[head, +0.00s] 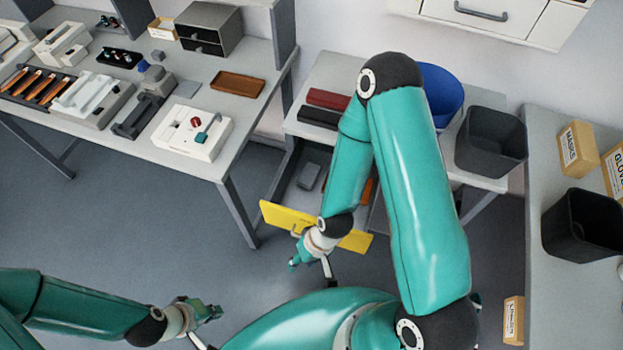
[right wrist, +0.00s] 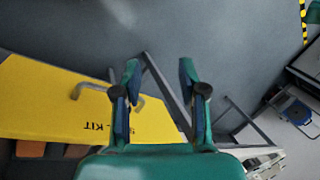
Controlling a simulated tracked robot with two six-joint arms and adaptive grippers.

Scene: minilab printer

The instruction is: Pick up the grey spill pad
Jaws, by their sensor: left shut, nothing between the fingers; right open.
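A grey block (head: 309,176), which looks like the grey spill pad, lies in the open drawer under the middle table. The drawer's yellow front (head: 284,215) also shows in the right wrist view (right wrist: 45,100), with part of the word KIT and a handle (right wrist: 92,88). My right gripper (head: 297,262) is in front of the yellow front, near its handle. Its fingers (right wrist: 160,75) are open with nothing between them. My right forearm covers part of the drawer. My left gripper (head: 212,312) is shut and empty, low over the floor at the left.
Orange items (head: 366,190) lie in the drawer beside my forearm. On the table above are a dark red case (head: 328,99), a blue bin (head: 440,92) and a dark bin (head: 491,142). A workbench (head: 215,100) stands left, a counter (head: 560,320) right. The floor between is clear.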

